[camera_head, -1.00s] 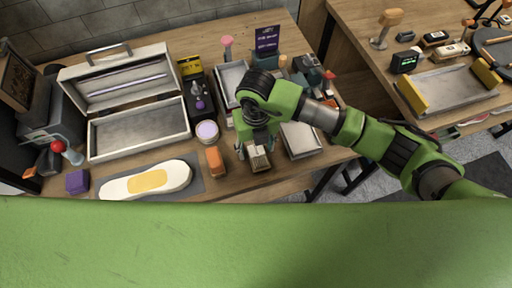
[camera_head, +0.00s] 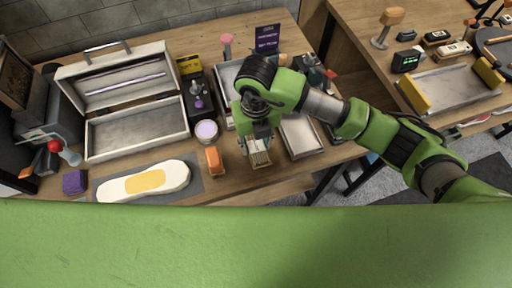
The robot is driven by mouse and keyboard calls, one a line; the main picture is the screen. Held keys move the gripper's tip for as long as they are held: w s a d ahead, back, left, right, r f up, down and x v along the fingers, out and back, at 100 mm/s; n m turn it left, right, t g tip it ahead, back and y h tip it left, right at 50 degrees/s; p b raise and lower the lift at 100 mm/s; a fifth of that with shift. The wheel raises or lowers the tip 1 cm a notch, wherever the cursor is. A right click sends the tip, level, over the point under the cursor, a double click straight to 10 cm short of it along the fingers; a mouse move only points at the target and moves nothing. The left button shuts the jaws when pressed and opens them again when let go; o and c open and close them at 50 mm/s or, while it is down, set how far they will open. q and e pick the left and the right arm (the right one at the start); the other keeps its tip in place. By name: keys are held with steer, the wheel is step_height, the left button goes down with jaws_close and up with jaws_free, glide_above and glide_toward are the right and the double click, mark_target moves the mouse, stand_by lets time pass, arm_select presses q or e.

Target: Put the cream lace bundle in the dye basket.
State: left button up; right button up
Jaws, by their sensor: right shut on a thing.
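My right gripper (camera_head: 258,146) points down at the front middle of the wooden table, below my green right arm. It is shut on a small cream, ridged thing (camera_head: 260,159), which looks like the cream lace bundle. The fingers partly hide the bundle, and I cannot tell whether it touches the table. I cannot clearly pick out the dye basket. A dark purple sign (camera_head: 267,40) with small lettering stands at the back, and my arm hides part of what is in front of it. My left gripper is not in view.
A grey tray (camera_head: 301,136) lies just right of the gripper. An orange-and-white block (camera_head: 214,161) and a round lilac-topped jar (camera_head: 206,131) stand to its left. An open metal case (camera_head: 137,132) is further left. A cream sole (camera_head: 144,181) lies on a grey mat.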

steer(key=s+r, duration=0.1)
steer(key=r, duration=0.1)
steer(key=s+r+b, duration=0.1)
steer(key=s, duration=0.1)
steer(key=s+r, duration=0.1)
steer(key=r, duration=0.1)
steer(key=shift+s+a+r, duration=0.1)
steer(key=shift+s+r, duration=0.15)
steer(key=shift+r, duration=0.1)
steer(key=s+r+b, duration=0.1)
steer(key=s+r, duration=0.4)
steer(key=s, duration=0.5)
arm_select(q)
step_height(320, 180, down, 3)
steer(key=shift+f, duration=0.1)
arm_select(e)
steer(key=w+d+n, duration=0.5)
steer(key=d+n, duration=0.4)
steer(key=n, duration=0.7)
steer(key=w+d+r+n, duration=0.1)
steer(key=w+d+n, duration=0.4)
steer(key=d+n, duration=0.5)
steer(key=n, duration=0.6)
steer(key=shift+d+r, duration=0.2)
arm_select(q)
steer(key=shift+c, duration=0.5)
